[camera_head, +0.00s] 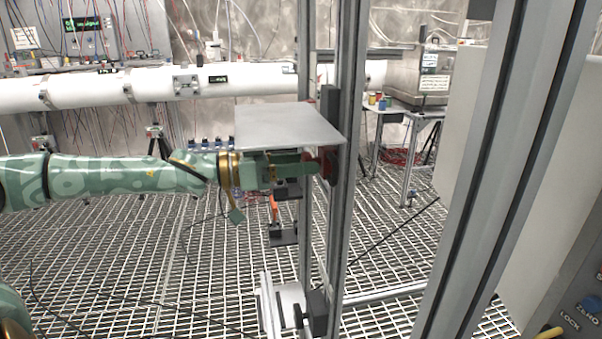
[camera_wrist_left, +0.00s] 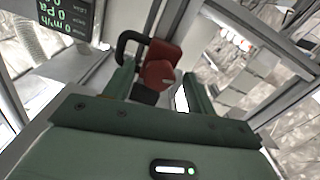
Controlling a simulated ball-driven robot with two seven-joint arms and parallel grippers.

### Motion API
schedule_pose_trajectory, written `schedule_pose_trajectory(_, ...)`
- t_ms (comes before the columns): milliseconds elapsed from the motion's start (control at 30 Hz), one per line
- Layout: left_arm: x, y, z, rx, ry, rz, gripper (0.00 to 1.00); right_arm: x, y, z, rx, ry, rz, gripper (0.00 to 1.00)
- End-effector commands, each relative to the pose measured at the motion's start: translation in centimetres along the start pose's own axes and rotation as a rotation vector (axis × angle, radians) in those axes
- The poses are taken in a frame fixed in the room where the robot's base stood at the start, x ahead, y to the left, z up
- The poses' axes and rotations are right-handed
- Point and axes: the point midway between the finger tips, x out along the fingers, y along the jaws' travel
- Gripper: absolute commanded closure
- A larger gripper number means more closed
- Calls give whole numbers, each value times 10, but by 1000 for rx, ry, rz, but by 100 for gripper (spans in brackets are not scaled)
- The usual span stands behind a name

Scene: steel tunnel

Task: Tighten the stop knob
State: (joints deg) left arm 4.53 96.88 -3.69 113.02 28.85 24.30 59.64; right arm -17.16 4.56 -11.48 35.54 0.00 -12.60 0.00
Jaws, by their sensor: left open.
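The red stop knob (camera_head: 328,166) sits on the upright metal frame (camera_head: 345,200), just below a flat grey plate (camera_head: 290,125). In the left wrist view the red knob (camera_wrist_left: 158,72) is faceted and stands in front of a dark curved handle (camera_wrist_left: 128,42). My left gripper (camera_head: 314,168) comes in level from the left, under the plate, with its tips close to the knob. In the wrist view its two green fingers are apart, one on each side of the knob. I cannot tell whether they touch it. My right gripper is out of view.
A thick grey post (camera_head: 500,170) crosses the right side. A white pipe (camera_head: 130,88) runs along the back. A table (camera_head: 410,113) with small coloured cups stands behind the frame. A display (camera_wrist_left: 65,15) shows in the wrist view. The grated floor at left is mostly clear.

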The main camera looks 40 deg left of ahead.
Motion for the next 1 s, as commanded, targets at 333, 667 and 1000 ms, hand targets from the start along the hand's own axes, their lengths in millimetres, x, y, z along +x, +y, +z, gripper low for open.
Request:
schedule_pose_trajectory(333, 0, 0, -1, 1, 0, 0, 74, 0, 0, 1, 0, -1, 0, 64)
schedule_pose_trajectory(667, 0, 0, 0, 15, 0, -1, 88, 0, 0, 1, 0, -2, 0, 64)
schedule_pose_trajectory(1000, 0, 0, 0, 184, 1, -1, 88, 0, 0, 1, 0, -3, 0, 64)
